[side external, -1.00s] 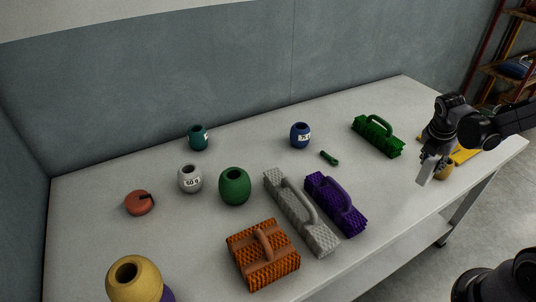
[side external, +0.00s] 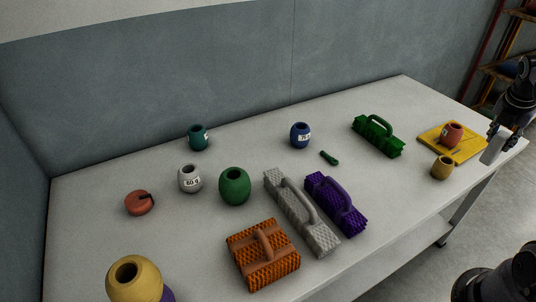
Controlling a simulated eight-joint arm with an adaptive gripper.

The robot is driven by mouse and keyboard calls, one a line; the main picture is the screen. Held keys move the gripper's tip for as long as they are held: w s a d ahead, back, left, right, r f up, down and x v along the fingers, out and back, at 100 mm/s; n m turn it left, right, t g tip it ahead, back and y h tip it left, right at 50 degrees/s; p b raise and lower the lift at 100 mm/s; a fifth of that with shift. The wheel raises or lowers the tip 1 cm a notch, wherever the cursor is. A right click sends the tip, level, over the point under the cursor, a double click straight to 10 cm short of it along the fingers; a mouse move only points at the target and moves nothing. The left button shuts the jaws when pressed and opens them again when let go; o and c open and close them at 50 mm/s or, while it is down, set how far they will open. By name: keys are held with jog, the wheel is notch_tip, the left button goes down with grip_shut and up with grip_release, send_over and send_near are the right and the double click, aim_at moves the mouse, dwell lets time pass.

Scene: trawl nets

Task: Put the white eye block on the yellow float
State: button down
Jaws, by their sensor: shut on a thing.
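My gripper (side external: 499,130) is at the far right, above the right end of the table. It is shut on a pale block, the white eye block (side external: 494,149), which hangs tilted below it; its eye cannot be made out. A large yellow float (side external: 123,290) with a dark hole in its top stands at the front left, partly cut by the picture's lower edge. A smaller mustard-yellow float (side external: 441,170) stands near the right end, left of my gripper and apart from it.
A yellow board (side external: 466,151) bearing a red float (side external: 451,134) lies close to my gripper. Green (side external: 378,138), purple (side external: 336,205), grey (side external: 301,214) and orange (side external: 263,256) handled brushes stand mid-table.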

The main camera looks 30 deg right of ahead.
jog(key=d+r, duration=0.2)
jog(key=d, duration=0.2)
jog(key=shift+m, duration=0.4)
jog(key=shift+w+a+f, duration=0.35)
jog(key=shift+w+f, duration=1.35)
jog(key=shift+w, duration=0.05)
jog(key=shift+w+a+f, duration=0.3)
jog(key=shift+w+f, duration=1.4)
jog(key=shift+w+a+f, duration=0.35)
jog(key=shift+w+f, duration=1.35)
jog(key=shift+w, duration=0.05)
jog(key=shift+f, duration=0.2)
jog(key=c, duration=1)
grip_release()
jog(key=shift+r, duration=0.1)
